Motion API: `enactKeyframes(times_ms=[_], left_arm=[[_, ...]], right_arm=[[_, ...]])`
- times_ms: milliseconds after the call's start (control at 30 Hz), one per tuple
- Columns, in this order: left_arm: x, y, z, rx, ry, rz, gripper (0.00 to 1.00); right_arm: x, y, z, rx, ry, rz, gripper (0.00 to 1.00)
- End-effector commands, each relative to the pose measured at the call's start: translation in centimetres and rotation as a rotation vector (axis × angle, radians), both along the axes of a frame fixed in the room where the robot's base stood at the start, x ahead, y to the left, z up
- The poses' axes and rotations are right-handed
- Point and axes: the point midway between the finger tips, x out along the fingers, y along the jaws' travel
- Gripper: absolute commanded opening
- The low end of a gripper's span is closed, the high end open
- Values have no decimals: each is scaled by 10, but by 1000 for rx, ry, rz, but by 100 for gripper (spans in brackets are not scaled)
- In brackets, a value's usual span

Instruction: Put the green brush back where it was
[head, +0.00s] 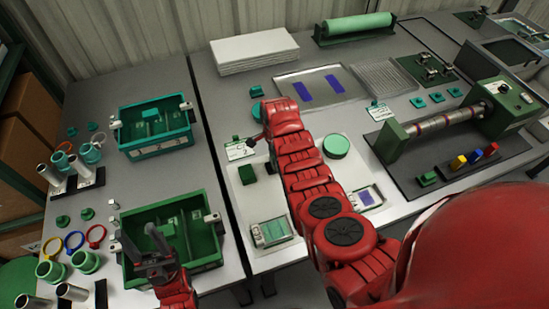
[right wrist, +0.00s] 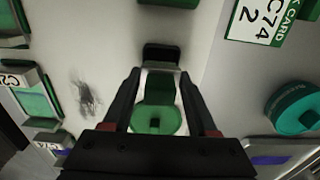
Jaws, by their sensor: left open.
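The green brush (right wrist: 158,118) shows between the fingers of my right gripper (right wrist: 160,88) in the right wrist view. Its round green top, with a small dark knob, faces the camera. The fingers close on it from both sides, above the pale worktop. In the head view my red right arm reaches over the white mat (head: 307,170) and hides the brush. My left gripper (head: 142,240) is open and empty above the dark green crate (head: 207,247). A grey smudge (right wrist: 88,98) lies on the surface left of the brush.
A teal round pot (head: 336,146) stands right of my right arm. Small trays (head: 272,232) lie on the mat, and a green block (head: 247,173) stands left of the arm. A teal crate (head: 155,125) is at the left. A roller machine (head: 440,125) stands at the right.

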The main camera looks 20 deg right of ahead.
Motion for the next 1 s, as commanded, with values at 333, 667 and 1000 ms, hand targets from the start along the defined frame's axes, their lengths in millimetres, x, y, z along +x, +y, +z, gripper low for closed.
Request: enactKeyframes(times_ms=[333,667,1000], left_arm=[[0,0,0,0,0,0,51],[0,0,7,0,0,0,51],[0,0,-7,0,0,0,51]], right_arm=[[0,0,1,0,-1,0,88],[1,0,17,0,-2,0,88],[2,-1,72,-1,-7,-1,88]])
